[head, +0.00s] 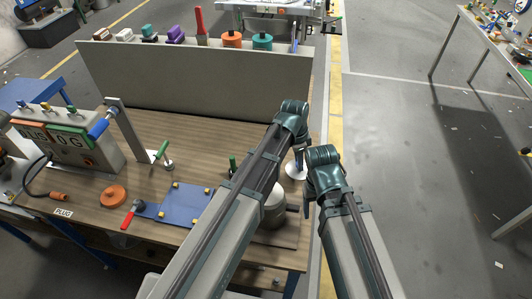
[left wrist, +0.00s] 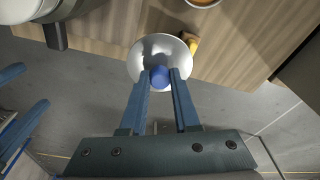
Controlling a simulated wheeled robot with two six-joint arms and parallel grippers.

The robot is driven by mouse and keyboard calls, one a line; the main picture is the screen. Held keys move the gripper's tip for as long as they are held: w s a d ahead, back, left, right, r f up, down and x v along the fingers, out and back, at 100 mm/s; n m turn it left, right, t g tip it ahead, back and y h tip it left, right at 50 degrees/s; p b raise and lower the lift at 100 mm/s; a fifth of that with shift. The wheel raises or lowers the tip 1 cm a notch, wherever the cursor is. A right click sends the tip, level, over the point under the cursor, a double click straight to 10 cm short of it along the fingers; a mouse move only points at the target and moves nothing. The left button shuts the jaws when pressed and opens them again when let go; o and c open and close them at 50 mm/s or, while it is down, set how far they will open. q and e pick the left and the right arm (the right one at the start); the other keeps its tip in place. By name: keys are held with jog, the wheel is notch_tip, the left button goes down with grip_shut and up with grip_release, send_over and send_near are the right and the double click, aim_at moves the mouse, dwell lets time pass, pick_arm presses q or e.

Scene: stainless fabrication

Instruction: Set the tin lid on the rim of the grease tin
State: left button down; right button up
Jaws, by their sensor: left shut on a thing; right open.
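The tin lid (left wrist: 148,52) is a shiny silver disc with a blue knob (left wrist: 159,76). My left gripper (left wrist: 160,80) is shut on this knob, with one finger on each side. In the head view the lid (head: 295,171) shows pale beneath my left gripper (head: 298,156), near the table's right edge. A round tin with amber contents, seemingly the grease tin (left wrist: 203,3), is cut off at the top of the left wrist view, apart from the lid. My left arm seems to hide it in the head view. My right gripper (head: 307,207) is open, nearer the front.
A grey cylinder (head: 272,212) stands partly under my left arm. A small yellow thing (left wrist: 190,41) shows beside the lid. A blue plate (head: 185,204), an orange disc (head: 113,196) and a control box (head: 80,142) lie left. An upright panel (head: 190,75) closes the back.

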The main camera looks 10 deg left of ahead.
pick_arm(q)
jog(key=w+a, duration=0.3)
jog(key=a, duration=0.9)
jog(key=shift+w, duration=0.15)
pick_arm(e)
jog(key=shift+r, duration=0.1)
pick_arm(q)
jog(key=shift+r, duration=0.1)
notch_tip(320, 180, down, 5)
jog(key=b, duration=0.4)
jog(key=shift+b, duration=0.4)
pick_arm(e)
notch_tip(320, 180, down, 5)
jog(key=shift+f, duration=0.1)
pick_arm(q)
jog(key=shift+f+b, duration=1)
jog(key=shift+f, duration=0.05)
pick_arm(e)
jog(key=shift+f, duration=0.95)
dwell(0.5)
pick_arm(q)
jog(key=c, duration=0.6)
grip_release()
jog(key=shift+o, duration=0.2)
jog(key=shift+r, duration=0.1)
pick_arm(e)
jog(key=shift+r, duration=0.1)
